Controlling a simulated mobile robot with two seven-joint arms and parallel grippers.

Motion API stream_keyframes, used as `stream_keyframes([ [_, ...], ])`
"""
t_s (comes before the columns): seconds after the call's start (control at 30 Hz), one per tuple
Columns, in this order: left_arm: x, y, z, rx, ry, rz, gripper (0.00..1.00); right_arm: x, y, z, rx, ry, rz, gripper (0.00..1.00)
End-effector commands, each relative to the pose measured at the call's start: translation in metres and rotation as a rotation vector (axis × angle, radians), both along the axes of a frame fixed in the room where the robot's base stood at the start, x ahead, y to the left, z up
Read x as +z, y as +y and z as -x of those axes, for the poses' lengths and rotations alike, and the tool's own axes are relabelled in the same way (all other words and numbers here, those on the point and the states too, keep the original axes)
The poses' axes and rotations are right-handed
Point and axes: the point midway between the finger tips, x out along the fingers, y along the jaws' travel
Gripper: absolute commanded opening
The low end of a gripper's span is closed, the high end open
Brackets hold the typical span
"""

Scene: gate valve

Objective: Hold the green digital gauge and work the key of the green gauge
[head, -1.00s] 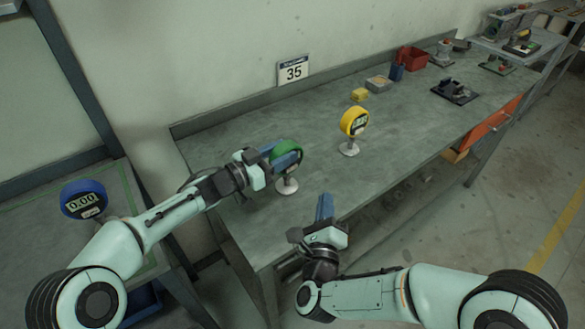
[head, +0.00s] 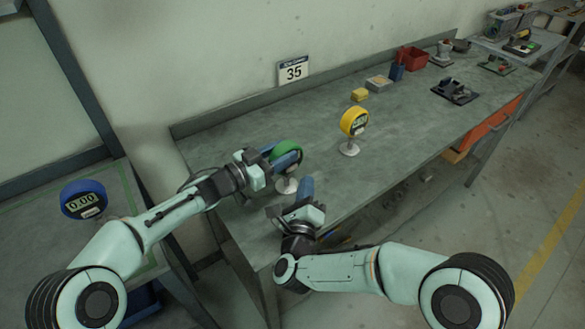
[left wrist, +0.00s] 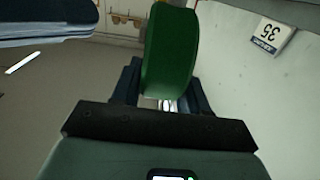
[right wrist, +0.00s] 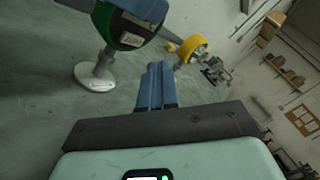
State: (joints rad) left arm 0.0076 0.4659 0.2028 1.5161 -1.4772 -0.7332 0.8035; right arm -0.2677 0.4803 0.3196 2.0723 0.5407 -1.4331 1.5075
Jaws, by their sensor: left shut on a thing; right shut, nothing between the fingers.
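The green digital gauge (head: 287,149) stands on a small round white foot (head: 286,186) near the left end of the bench. My left gripper (head: 284,158) is shut on its rim. The green rim fills the space between the fingers in the left wrist view (left wrist: 168,50). My right gripper (head: 306,188) is shut and empty, just in front of and below the gauge, apart from it. In the right wrist view the gauge (right wrist: 128,22) is at upper left, its face partly visible with a small light label below the display; a blue finger of my left gripper crosses it.
A yellow gauge (head: 354,121) on a stand is further right on the bench (head: 230,135). A blue gauge (head: 83,199) reading 0.00 is at the left. A yellow block (head: 359,95), a tray (head: 378,83) and a red bin (head: 412,58) are behind. The bench between the green and yellow gauges is clear.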

Motion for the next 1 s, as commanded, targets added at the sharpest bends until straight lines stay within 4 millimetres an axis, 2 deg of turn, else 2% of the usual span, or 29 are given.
stream_keyframes([
  [0.3,0.000,0.000,0.000,0.001,0.001,-0.001,0.00,0.000,0.012,-0.016,0.000,0.000,0.000,0.00],
  [1.0,0.000,0.000,0.000,0.001,0.001,-0.001,0.00,0.000,0.012,-0.017,-0.001,-0.001,0.001,0.00],
])
